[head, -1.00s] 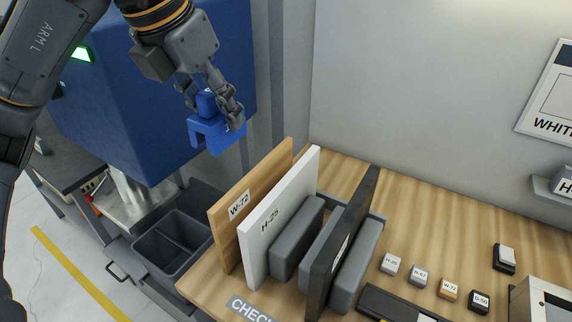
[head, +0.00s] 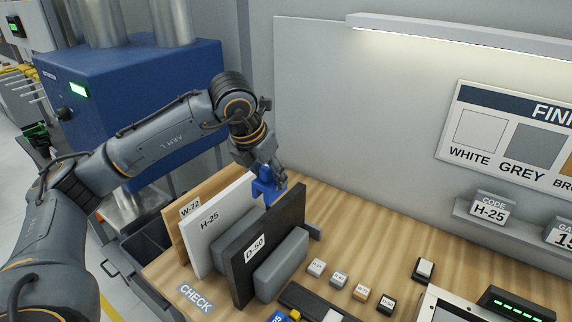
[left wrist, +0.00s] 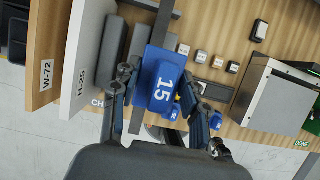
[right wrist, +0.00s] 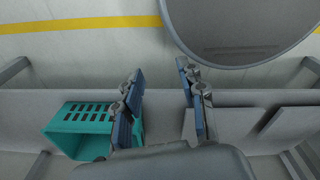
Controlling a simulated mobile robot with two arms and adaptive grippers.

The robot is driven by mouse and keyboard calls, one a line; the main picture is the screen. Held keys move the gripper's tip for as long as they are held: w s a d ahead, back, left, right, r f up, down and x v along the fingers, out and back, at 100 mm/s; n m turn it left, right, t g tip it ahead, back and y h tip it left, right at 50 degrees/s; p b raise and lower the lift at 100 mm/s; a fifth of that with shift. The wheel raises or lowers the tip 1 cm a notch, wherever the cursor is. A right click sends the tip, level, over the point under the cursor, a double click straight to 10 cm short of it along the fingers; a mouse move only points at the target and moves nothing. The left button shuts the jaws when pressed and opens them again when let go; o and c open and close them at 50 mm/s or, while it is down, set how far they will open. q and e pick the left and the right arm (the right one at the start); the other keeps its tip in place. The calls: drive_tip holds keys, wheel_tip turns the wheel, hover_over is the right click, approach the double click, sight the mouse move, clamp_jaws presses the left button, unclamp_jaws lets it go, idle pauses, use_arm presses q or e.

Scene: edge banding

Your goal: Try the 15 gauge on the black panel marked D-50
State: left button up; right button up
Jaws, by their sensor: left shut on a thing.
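The black panel marked D-50 (head: 241,274) stands upright on edge in a holder on the wooden bench, rightmost of the panels. My left gripper (head: 269,178) is shut on the blue 15 gauge (head: 263,191), just above or behind the panel's far top edge. In the left wrist view the gauge (left wrist: 162,84) shows its white 15 between the fingers, beside or over the panel's dark edge (left wrist: 156,28). I cannot tell whether they touch. My right gripper (right wrist: 160,70) is open and empty in the right wrist view.
White panel H-25 (head: 203,246) and brown panel W-72 (head: 178,220) stand left of the black one, with grey holder blocks (head: 281,264) alongside. Small labelled blocks (head: 338,280) lie to the right. A teal crate (right wrist: 76,130) is below my right gripper.

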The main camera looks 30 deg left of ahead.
sight(267, 183)
use_arm(q)
drive_tip(key=shift+w+a+f+b, duration=0.1)
drive_tip(key=shift+a+f+b, duration=0.35)
drive_tip(key=shift+f, duration=0.75)
drive_tip(key=shift+f+b, duration=0.35)
drive_tip(key=shift+b, duration=0.05)
drive_tip(key=shift+d+f+b, duration=0.2)
drive_tip(key=shift+f+b, duration=0.55)
drive_tip(key=shift+f, duration=0.4)
drive_tip(key=shift+a+f+b, duration=0.1)
drive_tip(key=shift+f+b, duration=0.65)
drive_tip(key=shift+f, duration=0.05)
use_arm(e)
drive_tip(key=f, duration=0.3)
drive_tip(key=w+a+f, duration=0.1)
drive_tip(key=shift+f, duration=0.3)
drive_tip(key=shift+a, duration=0.15)
drive_tip(key=shift+a, duration=0.55)
